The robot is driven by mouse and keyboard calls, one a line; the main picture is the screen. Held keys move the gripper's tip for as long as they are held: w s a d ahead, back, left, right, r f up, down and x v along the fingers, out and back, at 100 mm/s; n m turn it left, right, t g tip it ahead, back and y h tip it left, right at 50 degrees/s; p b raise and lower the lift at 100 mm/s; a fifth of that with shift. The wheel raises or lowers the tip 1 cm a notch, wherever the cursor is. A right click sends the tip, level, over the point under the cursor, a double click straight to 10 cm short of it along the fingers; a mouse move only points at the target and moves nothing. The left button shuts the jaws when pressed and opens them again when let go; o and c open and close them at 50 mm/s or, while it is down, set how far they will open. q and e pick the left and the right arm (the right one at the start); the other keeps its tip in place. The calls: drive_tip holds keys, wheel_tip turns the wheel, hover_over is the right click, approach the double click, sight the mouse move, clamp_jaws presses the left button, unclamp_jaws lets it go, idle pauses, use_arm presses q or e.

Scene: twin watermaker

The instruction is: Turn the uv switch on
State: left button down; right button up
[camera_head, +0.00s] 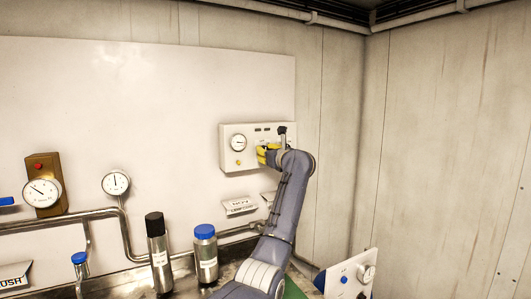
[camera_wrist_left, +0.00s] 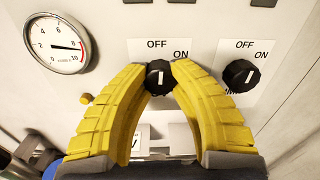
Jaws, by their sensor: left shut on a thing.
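A white control panel (camera_head: 230,160) is fixed to the back wall. My left gripper (camera_head: 263,154) is at its front and covers part of it in the head view. In the left wrist view, the yellow fingers of my left gripper (camera_wrist_left: 160,82) are closed around a black knob (camera_wrist_left: 160,74). OFF is printed above this knob and ON to its upper right. Its white mark looks about upright, toward OFF. A part-hidden label below, ending in what looks like a V, shows between the fingers. My right gripper is in neither view.
A second black OFF/ON knob (camera_wrist_left: 241,75) is close to the right finger. A round gauge (camera_wrist_left: 56,44) and a small yellow button (camera_wrist_left: 87,99) are on the left. Bottles, including a blue-capped one (camera_head: 206,253), stand on the counter below.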

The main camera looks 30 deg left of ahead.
use_arm(q)
drive_tip(key=m, duration=1.1)
drive_tip(key=shift+r, duration=0.25)
idle(0.6)
drive_tip(key=c, duration=1)
unclamp_jaws()
drive_tip(key=shift+f, duration=0.15)
drive_tip(key=shift+g, duration=0.3)
drive_tip(key=v, duration=1.2)
drive_tip(key=shift+o, duration=0.3)
